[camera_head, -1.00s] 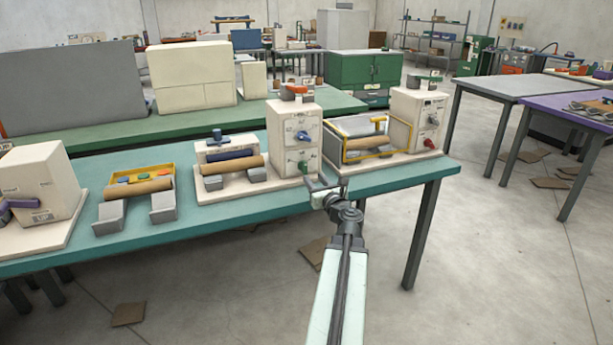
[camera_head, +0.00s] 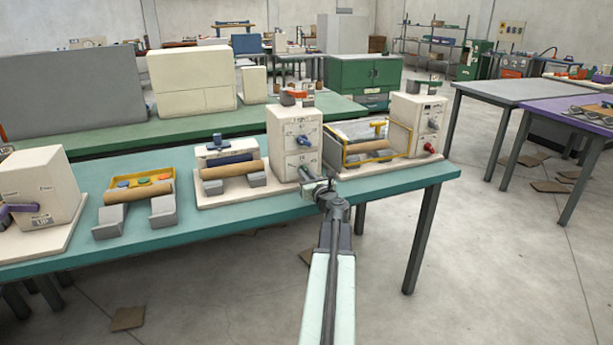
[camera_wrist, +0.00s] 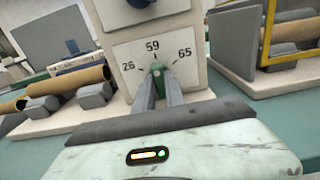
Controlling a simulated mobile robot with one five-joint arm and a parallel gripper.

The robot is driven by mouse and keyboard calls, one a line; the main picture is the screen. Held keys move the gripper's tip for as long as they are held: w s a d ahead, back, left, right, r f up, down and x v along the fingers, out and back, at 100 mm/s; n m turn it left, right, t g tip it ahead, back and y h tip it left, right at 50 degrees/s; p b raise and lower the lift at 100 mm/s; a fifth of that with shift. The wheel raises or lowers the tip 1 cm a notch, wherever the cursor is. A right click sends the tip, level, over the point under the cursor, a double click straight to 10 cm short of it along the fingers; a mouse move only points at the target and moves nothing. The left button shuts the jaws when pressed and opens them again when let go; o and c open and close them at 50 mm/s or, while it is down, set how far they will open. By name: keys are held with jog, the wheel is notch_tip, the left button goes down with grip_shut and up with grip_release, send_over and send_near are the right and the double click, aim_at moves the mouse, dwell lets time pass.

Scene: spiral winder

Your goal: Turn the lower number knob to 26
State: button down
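The lower number knob (camera_wrist: 157,69) is green and sits on a white plate marked 26, 59 and 65 in the wrist view. Its upper end is near the 59 mark, at the top of the dial. My gripper (camera_wrist: 158,78) has one finger on each side of the knob and appears shut on it; the fingers hide most of it. In the head view my gripper (camera_head: 318,184) is at the lower front of the cream winder housing (camera_head: 286,128), covering the knob there. A blue upper knob (camera_head: 303,141) is above it.
A cardboard roll (camera_head: 233,169) lies on the winder left of the housing. A similar machine with a yellow frame (camera_head: 375,148) and a red knob (camera_head: 429,148) stands to the right on the same teal table (camera_head: 240,214).

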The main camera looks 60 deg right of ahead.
jog(key=shift+n, duration=0.3)
jog(key=n, duration=0.5)
jog(key=shift+n, duration=0.3)
jog(key=n, duration=0.5)
jog(key=shift+n, duration=0.3)
dwell(0.3)
jog(key=c, duration=1.4)
grip_release()
